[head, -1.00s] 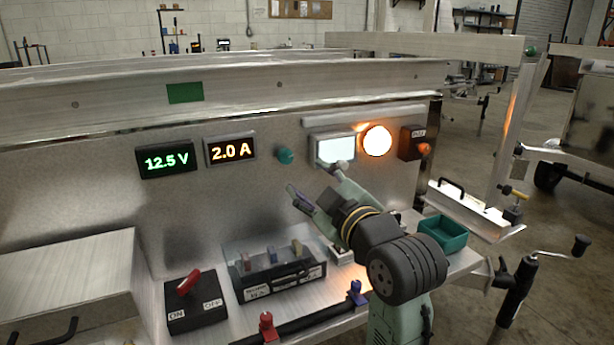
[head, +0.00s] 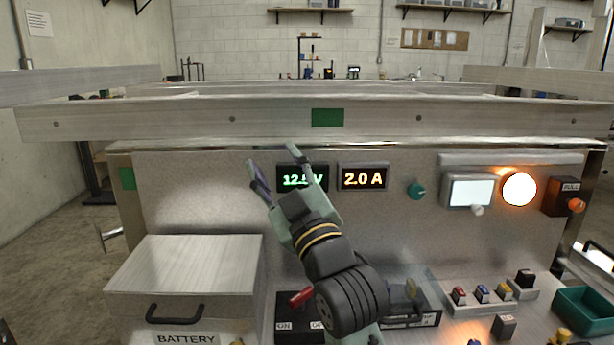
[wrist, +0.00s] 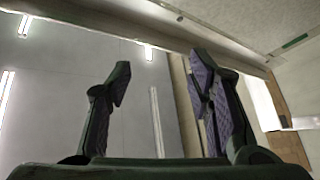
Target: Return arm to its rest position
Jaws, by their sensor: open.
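My gripper (head: 275,168) is open and empty in the head view. It points up and to the left, in front of the panel and partly over the 12.5 V display (head: 302,178). My arm rises from the bottom middle and hides part of the ON/OFF switch (head: 299,298) and the fuse box. In the wrist view, the two fingers of my gripper (wrist: 160,85) stand apart with nothing between them. The wrist camera looks upward at a grey ceiling with light strips.
A battery box (head: 185,280) stands at the left. The 2.0 A display (head: 363,177), a teal knob (head: 416,190), a glowing lamp (head: 519,189) and an orange pull knob (head: 575,205) are on the panel. A green tray (head: 585,311) is at the lower right. A metal rail (head: 240,119) runs above.

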